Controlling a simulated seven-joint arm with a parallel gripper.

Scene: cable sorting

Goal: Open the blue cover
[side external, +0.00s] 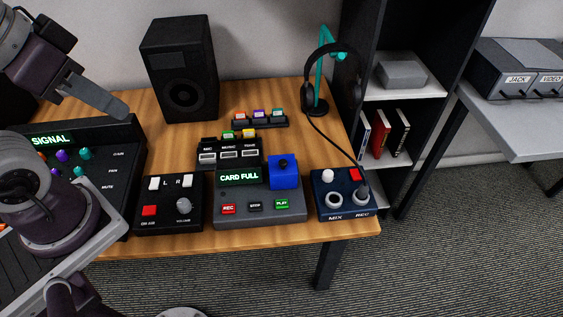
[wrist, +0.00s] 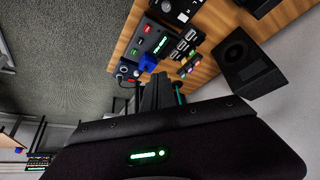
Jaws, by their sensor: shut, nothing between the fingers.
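The blue cover (side external: 284,178) is a small blue block shape with a dark knob at its top. It sits at the upper right of the grey recorder (side external: 258,209), whose display reads "CARD FULL". In the wrist view the blue cover (wrist: 148,64) shows small, near the fingertips in the picture, with part possibly hidden. My gripper (side external: 122,110) is shut and empty, raised at the upper left, well apart from the cover. It also shows in the wrist view (wrist: 158,77) as dark fingers held together.
A black speaker (side external: 179,70) stands at the back. A card rack (side external: 228,152) sits behind the recorder. A control box (side external: 169,203) is left of it and a MIX/REC box (side external: 343,193) right. Headphones hang on a teal stand (side external: 317,90); their cable runs to the MIX/REC box.

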